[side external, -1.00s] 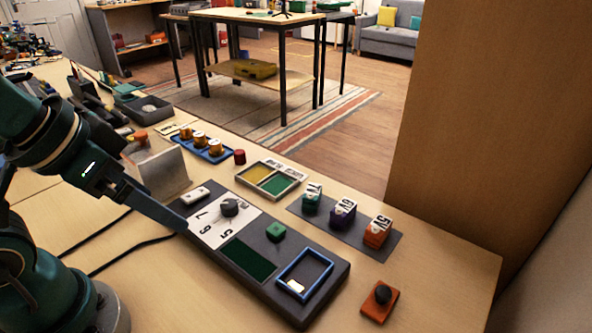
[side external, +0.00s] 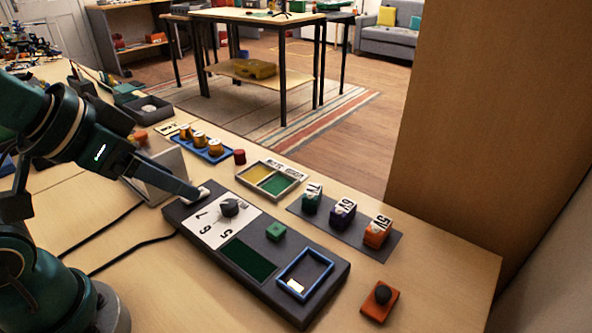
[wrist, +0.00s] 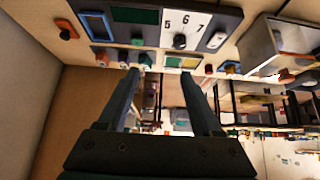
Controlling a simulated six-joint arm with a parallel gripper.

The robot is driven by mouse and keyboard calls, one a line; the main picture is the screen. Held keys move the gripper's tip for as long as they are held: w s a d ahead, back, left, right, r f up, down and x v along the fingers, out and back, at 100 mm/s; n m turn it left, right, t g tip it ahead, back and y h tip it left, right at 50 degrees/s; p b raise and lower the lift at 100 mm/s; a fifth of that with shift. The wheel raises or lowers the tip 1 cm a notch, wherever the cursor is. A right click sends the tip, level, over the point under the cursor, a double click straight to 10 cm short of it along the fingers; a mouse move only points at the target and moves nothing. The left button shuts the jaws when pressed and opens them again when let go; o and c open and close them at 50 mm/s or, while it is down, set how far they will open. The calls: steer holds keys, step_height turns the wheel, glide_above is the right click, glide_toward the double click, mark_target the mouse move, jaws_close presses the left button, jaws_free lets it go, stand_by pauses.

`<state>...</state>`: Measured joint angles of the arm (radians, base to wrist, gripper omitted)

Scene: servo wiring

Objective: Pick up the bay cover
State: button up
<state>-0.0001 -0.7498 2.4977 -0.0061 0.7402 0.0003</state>
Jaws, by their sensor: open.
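A small orange plate with a dark knob (side external: 380,300), which looks like the bay cover, lies flat on the table at the front right. It also shows in the wrist view (wrist: 66,30), at upper left. The blue-framed bay (side external: 304,274) is on the dark board, with a small pale piece inside. My gripper (wrist: 160,73) is open and empty, its two fingers apart. In the side view its visible finger ends by the white switch at the board's left end, far left of the plate. The other finger is hidden there.
The dark board (side external: 190,222) carries a dial knob (side external: 230,208), a green block (side external: 276,231) and a dark green panel. Several labelled blocks stand on a grey mat (side external: 398,240) behind. Bare table surrounds the orange plate.

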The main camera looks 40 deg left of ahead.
steer(key=w+d+r+t+h, duration=0.1)
steer(key=w+d+r+t, duration=0.25)
steer(key=w, duration=0.55)
steer(key=m+t+h, duration=0.2)
steer(key=m+h, duration=0.3)
glide_above(379, 293)
steer(key=w+a, duration=0.1)
steer(key=a, duration=0.6)
step_height(379, 293, down, 9)
steer(key=s+d+f+g, duration=0.1)
steer(key=f, duration=0.2)
steer(key=s+d+f+m, duration=0.1)
steer(key=s+d+f, duration=0.1)
steer(key=f, duration=0.1)
steer(key=s+d+f+g, duration=0.1)
steer(key=s+f, duration=0.1)
steer(key=f, duration=0.1)
steer(key=shift+d+m+g+h, duration=0.15)
steer(key=shift+m+g+h, duration=0.2)
steer(key=shift+m+h, duration=0.05)
steer(key=shift+x, duration=2.4)
jaws_close()
